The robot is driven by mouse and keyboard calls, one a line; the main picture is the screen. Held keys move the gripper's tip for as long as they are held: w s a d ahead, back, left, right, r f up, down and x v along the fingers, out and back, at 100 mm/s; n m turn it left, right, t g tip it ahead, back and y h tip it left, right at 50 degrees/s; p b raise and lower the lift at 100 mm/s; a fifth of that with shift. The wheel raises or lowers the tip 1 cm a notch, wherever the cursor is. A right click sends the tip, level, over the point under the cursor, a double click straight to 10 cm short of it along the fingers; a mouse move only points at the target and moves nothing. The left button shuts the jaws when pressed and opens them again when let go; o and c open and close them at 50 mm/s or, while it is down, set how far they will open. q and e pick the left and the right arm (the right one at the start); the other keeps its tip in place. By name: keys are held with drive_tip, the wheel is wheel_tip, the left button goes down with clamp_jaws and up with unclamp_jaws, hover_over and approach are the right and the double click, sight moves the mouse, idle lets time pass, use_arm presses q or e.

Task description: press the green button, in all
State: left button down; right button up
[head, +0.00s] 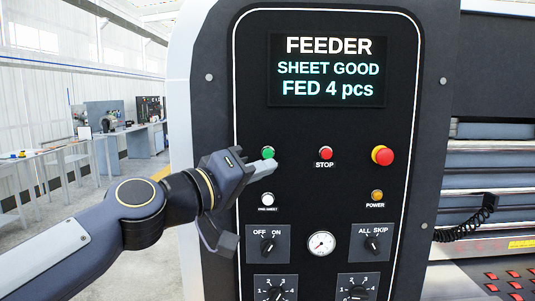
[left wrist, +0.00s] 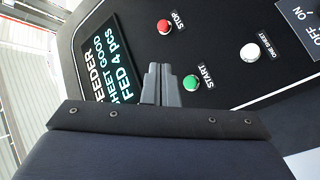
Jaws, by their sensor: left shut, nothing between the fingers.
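The green button (head: 267,152) is on the left of the black feeder panel (head: 327,215), under the display. Its START label shows in the left wrist view, where the green button (left wrist: 190,82) stands just right of my fingertips. My left gripper (head: 272,163) is shut and empty, with its tips just below the green button in the head view. In the left wrist view my shut left gripper (left wrist: 161,68) points toward the panel. I cannot tell whether the tips touch the panel or button. The display (head: 327,70) reads "SHEET GOOD" and "FED 4 pcs". My right gripper is out of view.
A red STOP button (head: 326,153), a red emergency knob (head: 383,156), a white one-sheet button (head: 267,199) and an amber power lamp (head: 377,195) surround the area. Rotary switches and a gauge (head: 321,243) sit lower. Workbenches stand far left.

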sight(262, 156)
use_arm(q)
drive_tip(key=w+p, duration=0.1)
drive_tip(key=w, duration=0.6)
drive_tip(key=shift+w+p, duration=0.3)
drive_tip(key=shift+p, duration=0.05)
idle(1.7)
drive_tip(key=shift+w, duration=0.4)
drive_tip(key=shift+w, duration=0.55)
idle(0.6)
idle(0.4)
drive_tip(key=shift+s+b, duration=0.35)
drive_tip(key=shift+s, duration=0.6)
drive_tip(key=shift+s, duration=0.1)
